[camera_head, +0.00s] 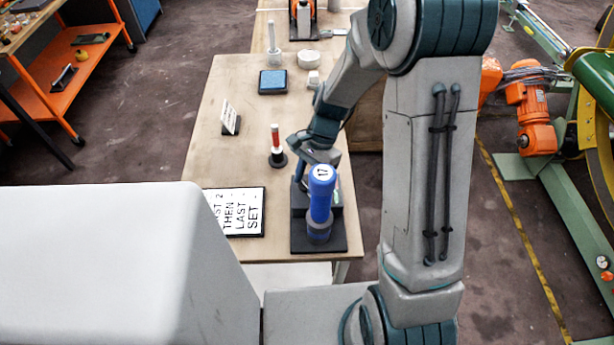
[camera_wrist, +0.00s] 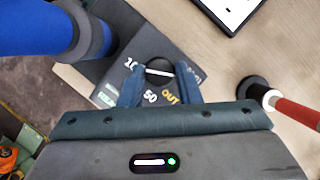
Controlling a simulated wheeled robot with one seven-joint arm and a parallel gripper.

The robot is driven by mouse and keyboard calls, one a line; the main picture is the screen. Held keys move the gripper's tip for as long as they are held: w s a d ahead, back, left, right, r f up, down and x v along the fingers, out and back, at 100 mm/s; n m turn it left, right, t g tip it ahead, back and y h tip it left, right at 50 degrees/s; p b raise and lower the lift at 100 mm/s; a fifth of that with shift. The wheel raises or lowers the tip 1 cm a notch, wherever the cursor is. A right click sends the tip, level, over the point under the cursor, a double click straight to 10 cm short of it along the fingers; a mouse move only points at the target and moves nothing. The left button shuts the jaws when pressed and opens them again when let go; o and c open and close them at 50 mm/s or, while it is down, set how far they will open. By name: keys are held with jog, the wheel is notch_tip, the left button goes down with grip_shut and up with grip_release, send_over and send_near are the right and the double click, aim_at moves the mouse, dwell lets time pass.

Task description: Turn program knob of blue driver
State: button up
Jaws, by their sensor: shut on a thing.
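The blue driver (camera_head: 321,195) stands upright in a black base (camera_head: 338,243) at the table's near right corner, with "17" on its top. In the wrist view its blue body (camera_wrist: 40,28) fills the upper left. The program knob (camera_wrist: 158,71) is a dark round knob with a white line, on a black face printed with "10", "50" and "OUT". My gripper (camera_wrist: 157,80) is shut on the knob, with one dark blue finger on each side. In the head view my arm and the driver hide the knob.
A red-and-white post on a black foot (camera_head: 277,158) stands left of the base. A sign reading "THEN LAST SET" (camera_head: 258,193) lies at the near edge. A small upright sign (camera_head: 230,118) and a blue pad (camera_head: 273,81) are farther back. Bare tabletop (camera_head: 215,160) lies left.

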jog(key=n+h, duration=0.1)
jog(key=n, duration=0.2)
jog(key=n+g+h, duration=0.1)
jog(key=n, duration=0.3)
jog(key=shift+w+a+h, duration=0.2)
jog(key=shift+h, duration=0.1)
jog(key=n, duration=0.2)
jog(key=n+h, duration=0.1)
jog(key=n, duration=0.1)
jog(key=n+h+b, duration=0.1)
jog(key=n, duration=0.1)
jog(key=shift+a, duration=0.25)
jog(key=n+h, duration=0.1)
jog(key=n, duration=0.2)
jog(key=n+t+h, duration=0.1)
jog(key=n, duration=0.1)
jog(key=shift+s+a+n+b, duration=0.15)
jog(key=shift+n+b, duration=0.25)
jog(key=n+t, duration=0.1)
jog(key=n, duration=0.1)
jog(key=n+h, duration=0.1)
jog(key=n, duration=0.1)
jog(key=shift+s+n+t, duration=0.15)
jog(key=shift+n+t, duration=0.15)
jog(key=shift+t, duration=0.1)
jog(key=o, duration=1)
jog(key=shift+c, duration=0.2)
